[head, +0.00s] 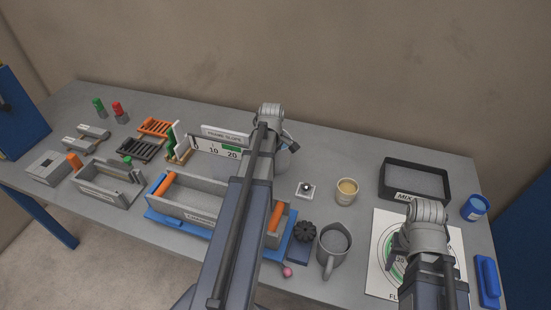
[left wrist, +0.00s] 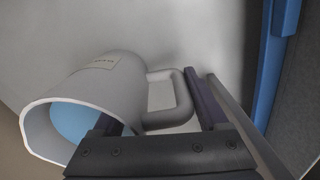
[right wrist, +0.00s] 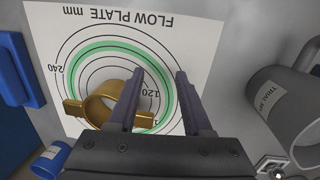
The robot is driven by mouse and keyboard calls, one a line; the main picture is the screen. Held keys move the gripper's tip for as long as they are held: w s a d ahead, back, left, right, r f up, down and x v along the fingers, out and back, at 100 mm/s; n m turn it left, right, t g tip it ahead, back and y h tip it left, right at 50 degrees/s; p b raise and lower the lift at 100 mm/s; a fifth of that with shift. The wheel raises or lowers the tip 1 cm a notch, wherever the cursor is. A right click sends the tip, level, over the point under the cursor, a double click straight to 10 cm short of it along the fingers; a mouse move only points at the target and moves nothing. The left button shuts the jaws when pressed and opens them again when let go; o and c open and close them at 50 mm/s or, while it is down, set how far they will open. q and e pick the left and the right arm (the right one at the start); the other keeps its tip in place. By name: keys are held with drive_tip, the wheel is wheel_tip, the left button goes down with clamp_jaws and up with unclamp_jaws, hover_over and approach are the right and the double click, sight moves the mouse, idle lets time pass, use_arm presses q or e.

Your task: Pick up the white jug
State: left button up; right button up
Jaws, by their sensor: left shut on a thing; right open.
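The white jug (left wrist: 95,85) shows in the left wrist view, lying across the picture with blue liquid (left wrist: 80,122) inside and a small label on its wall. My left gripper (left wrist: 165,115) has its fingers on either side of the jug's handle (left wrist: 182,95) and is shut on it. In the head view my left arm hides most of the jug; only a pale part (head: 283,160) shows beside the arm. I cannot tell whether it is off the table. My right gripper (right wrist: 160,75) is open and empty above the flow plate (right wrist: 195,45).
A brass ring (right wrist: 88,108) is on the flow plate by my right fingers. A grey jug (head: 334,243), beige cup (head: 346,190), black tray (head: 444,184), blue container (head: 474,208) and blue-handled block (head: 487,280) stand on the right. A blue-based trough (head: 185,228) lies left of centre.

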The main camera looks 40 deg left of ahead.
use_arm(q)
clamp_jaws()
idle(0.3)
drive_tip(key=shift+r, duration=0.1)
wheel_tip(320, 180, up, 10)
drive_tip(key=p, duration=1)
use_arm(e)
wheel_tip(320, 180, up, 10)
